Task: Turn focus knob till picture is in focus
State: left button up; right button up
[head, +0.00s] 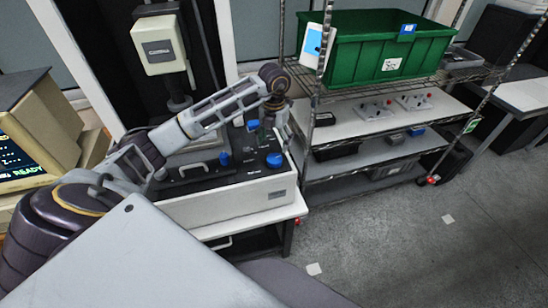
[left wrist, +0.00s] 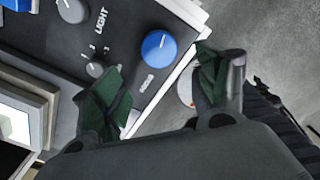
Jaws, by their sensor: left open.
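The machine (head: 235,203) has a dark sloping control panel with several knobs. A blue knob (head: 274,160) sits near the panel's right front corner. In the left wrist view a blue knob (left wrist: 159,47) with a white pointer line lies beyond and between my fingertips; the small label beside it is too blurred to read. My left gripper (head: 268,132) points down over the panel's right side. It also shows in the left wrist view (left wrist: 160,82), its two green-padded fingers spread, with nothing between them and apart from the knob. My right gripper is out of view.
A grey knob (left wrist: 72,10) by the word LIGHT and a small selector (left wrist: 96,69) sit left of the blue knob. Another blue knob (head: 224,158) is further left. A shelf rack with a green bin (head: 362,50) stands right. A READY monitor (head: 30,150) stands left.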

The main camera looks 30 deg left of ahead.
aim_at(274, 159)
pick_arm(q)
jog(key=shift+f+p, duration=0.7)
jog(key=shift+f, duration=3.75)
jog(key=c, duration=1)
